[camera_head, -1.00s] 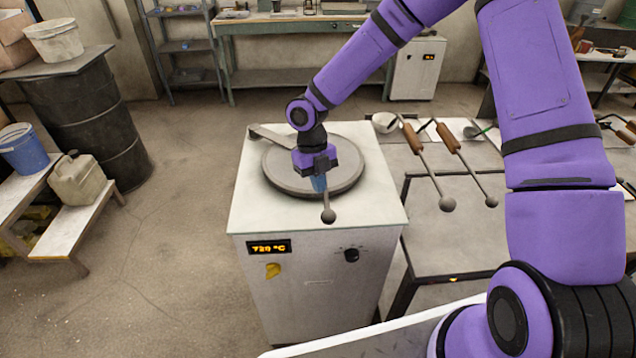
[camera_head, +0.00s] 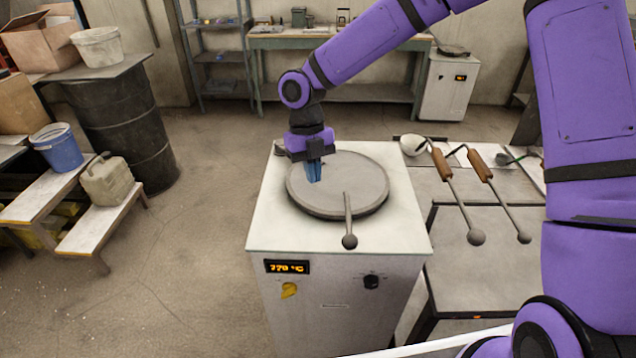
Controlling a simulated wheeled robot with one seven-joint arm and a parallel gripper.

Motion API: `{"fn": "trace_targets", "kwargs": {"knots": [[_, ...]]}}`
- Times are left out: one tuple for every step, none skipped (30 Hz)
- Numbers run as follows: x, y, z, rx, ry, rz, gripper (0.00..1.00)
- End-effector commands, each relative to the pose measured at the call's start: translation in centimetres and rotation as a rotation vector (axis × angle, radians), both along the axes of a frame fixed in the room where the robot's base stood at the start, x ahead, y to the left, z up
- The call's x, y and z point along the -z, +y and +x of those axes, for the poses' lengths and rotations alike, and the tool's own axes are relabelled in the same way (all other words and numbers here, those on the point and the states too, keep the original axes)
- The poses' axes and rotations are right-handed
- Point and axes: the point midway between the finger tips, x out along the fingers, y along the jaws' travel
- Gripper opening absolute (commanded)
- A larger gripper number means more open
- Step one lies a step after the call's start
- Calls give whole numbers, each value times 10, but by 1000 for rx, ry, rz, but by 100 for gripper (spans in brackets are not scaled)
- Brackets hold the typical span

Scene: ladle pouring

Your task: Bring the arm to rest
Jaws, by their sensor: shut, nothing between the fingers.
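My arm is purple with black joints. My gripper (camera_head: 314,172) points down over the left part of the round grey lid (camera_head: 365,172) on the white furnace (camera_head: 270,226). Its blue fingers are shut and empty. The lid lies on the furnace top, and its handle with a ball end (camera_head: 349,240) sticks out toward the front edge. I cannot tell how high the fingertips are above the lid. The furnace display (camera_head: 287,267) glows orange. Two ladles with wooden handles (camera_head: 441,165) (camera_head: 480,166) lie on the table to the right.
A grey metal table (camera_head: 480,265) stands right of the furnace, with a white bowl (camera_head: 413,146) at its back. At left are a black drum (camera_head: 125,130), a blue bucket (camera_head: 58,147) and a jerrycan (camera_head: 107,180) on a step. The floor between is clear.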

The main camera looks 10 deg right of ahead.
Motion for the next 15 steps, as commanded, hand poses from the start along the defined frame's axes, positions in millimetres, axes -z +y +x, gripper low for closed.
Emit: {"fn": "trace_targets", "kwargs": {"knots": [[-2,1,0,0,0,0,0],[-3,1,0,0,0,0,0],[-4,1,0,0,1,0,0],[-5,1,0,1,0,0,0],[-5,1,0,4,-1,-2,0],[-6,0,0,12,-4,-7,0],[-7,-1,-1,24,-8,-14,0],[-9,-3,-1,41,-14,-24,0],[-13,-6,-3,73,-26,-42,0],[-16,-10,-4,105,-36,-58,0],[-19,-13,-5,142,-49,-76,0],[-25,-19,-7,201,-69,-104,0],[-30,-24,-9,250,-85,-126,0],[-35,-29,-11,303,-103,-148,0],[-42,-36,-14,378,-127,-176,0]]}}
